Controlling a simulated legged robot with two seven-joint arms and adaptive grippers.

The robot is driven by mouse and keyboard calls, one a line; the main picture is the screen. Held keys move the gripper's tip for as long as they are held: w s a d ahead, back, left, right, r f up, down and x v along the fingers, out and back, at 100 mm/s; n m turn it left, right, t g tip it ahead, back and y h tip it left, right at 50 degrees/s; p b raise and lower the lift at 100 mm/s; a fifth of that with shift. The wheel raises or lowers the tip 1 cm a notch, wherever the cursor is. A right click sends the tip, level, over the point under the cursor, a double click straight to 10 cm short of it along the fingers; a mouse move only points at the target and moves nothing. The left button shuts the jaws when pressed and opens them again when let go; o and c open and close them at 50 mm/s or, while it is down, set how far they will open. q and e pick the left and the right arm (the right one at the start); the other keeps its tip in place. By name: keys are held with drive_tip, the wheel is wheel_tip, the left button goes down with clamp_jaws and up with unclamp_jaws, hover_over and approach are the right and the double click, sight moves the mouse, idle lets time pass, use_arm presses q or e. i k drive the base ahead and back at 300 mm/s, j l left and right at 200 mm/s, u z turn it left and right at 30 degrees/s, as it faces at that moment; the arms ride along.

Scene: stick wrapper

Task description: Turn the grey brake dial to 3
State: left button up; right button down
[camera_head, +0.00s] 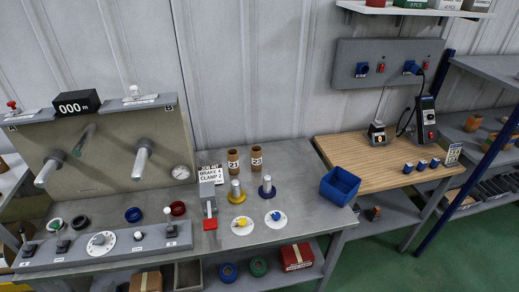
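A grey dial knob (99,240) sits on a round white scale plate on the long grey control console (65,258) at the lower left. The marks on its scale are too small to read, so I cannot tell its setting. A small sign (211,171) on the bench reads "BRAKE 4" and "CLAMP 2". Neither of my grippers is in view.
Levers (168,222) stand on the console beside the dial. Yellow (241,224) and blue (277,218) knobs on white discs lie to the right. A red-handled lever (210,223), a blue bin (340,186) and two brown spools (233,160) also stand there.

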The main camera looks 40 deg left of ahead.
sight(99, 239)
drive_tip(key=u, duration=2.8)
